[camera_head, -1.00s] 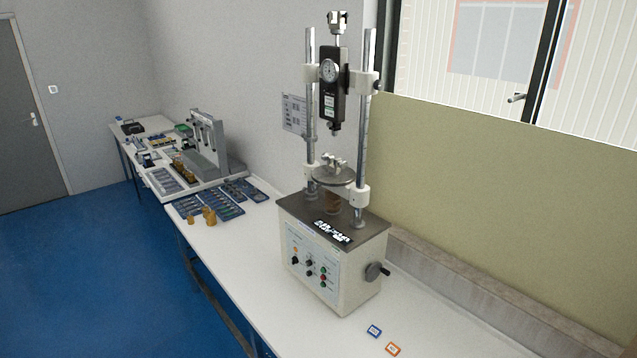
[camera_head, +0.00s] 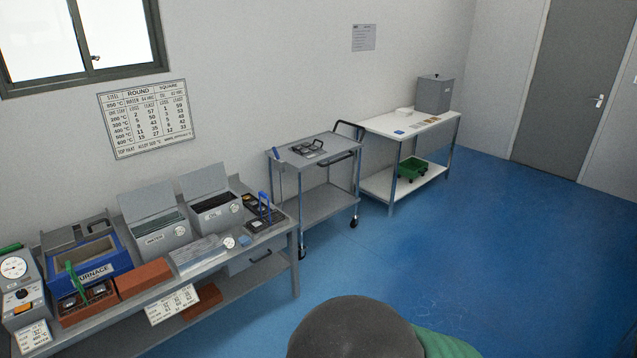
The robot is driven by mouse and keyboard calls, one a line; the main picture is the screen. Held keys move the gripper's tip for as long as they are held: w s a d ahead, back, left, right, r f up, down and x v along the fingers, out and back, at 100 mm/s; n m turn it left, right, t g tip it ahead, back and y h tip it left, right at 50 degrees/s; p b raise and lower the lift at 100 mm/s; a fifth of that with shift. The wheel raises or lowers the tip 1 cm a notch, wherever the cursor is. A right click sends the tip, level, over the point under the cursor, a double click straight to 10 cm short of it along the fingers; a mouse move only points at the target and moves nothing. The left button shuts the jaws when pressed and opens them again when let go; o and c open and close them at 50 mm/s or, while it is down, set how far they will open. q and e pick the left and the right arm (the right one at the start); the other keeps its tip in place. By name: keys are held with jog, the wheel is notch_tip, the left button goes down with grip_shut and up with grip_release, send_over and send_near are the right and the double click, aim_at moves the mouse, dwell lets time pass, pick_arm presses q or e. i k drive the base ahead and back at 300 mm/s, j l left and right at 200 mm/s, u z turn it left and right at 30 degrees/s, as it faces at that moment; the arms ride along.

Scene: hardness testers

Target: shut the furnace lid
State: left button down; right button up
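The furnace (camera_head: 92,273) is a blue box with a "FURNACE" label, on the bench at the lower left. Its top is open and shows a pale tan chamber (camera_head: 86,253). The grey furnace lid (camera_head: 75,231) seems to stand raised at the back of the box, partly overlapping other grey parts, so its exact tilt is hard to tell. Neither of my grippers is in view.
Right of the furnace stand lidded tanks marked WATER (camera_head: 156,240) and OIL (camera_head: 213,217), and red-brown bricks (camera_head: 143,278). A grey cart (camera_head: 315,150) and white table (camera_head: 415,128) stand farther right. A dark rounded shape fills the bottom middle. Blue floor is clear at right.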

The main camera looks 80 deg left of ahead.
aim_at(57, 241)
jog(key=u, duration=4.05)
jog(key=i+l, duration=0.1)
jog(key=i, duration=0.4)
jog(key=i+u, duration=0.15)
jog(key=i, duration=0.3)
jog(key=i+l, duration=0.2)
jog(key=i, duration=0.3)
jog(key=i+l+u, duration=0.15)
jog(key=i, duration=0.3)
jog(key=i+l, duration=0.2)
jog(key=i, duration=0.3)
jog(key=i+l+u, duration=0.15)
jog(key=i, duration=0.3)
jog(key=i+l, duration=0.3)
jog(key=i, duration=0.15)
